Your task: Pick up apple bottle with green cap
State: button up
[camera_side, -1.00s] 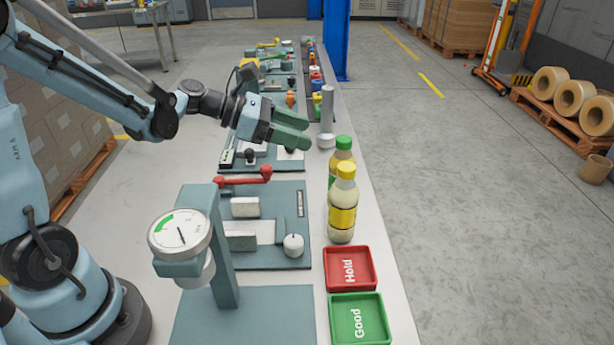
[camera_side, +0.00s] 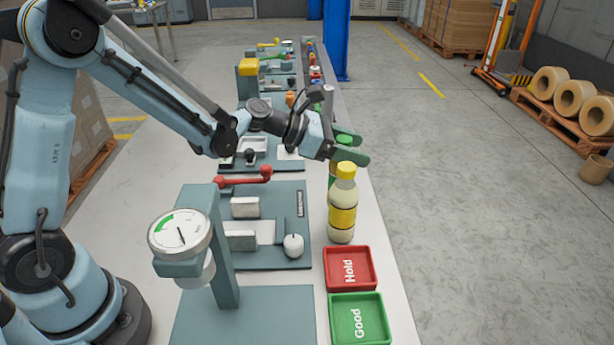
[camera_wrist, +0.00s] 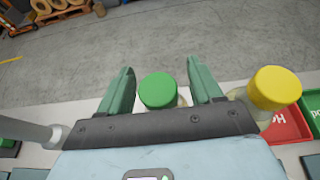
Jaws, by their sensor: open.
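The green-capped bottle (camera_side: 332,173) stands upright on the table, mostly hidden in the side view behind my gripper and the yellow-capped bottle. In the wrist view its green cap (camera_wrist: 158,90) lies between my two fingers. My gripper (camera_side: 354,149) is open, with its green fingers on either side of the cap; it also shows in the wrist view (camera_wrist: 161,85). I cannot tell whether the fingers touch the bottle. The yellow-capped bottle (camera_side: 342,215) stands upright just in front, close to the right finger in the wrist view (camera_wrist: 273,88).
A red Hold tray (camera_side: 372,270) and a green Good tray (camera_side: 385,325) sit at the table's near right edge. A gauge stand (camera_side: 228,260) and a red-handled clamp (camera_side: 245,176) stand to the left. A grey post (camera_wrist: 25,128) is left of my gripper in the wrist view.

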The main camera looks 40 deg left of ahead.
jog(key=shift+d, duration=0.1)
jog(key=shift+c, duration=0.2)
grip_shut()
dwell(0.4)
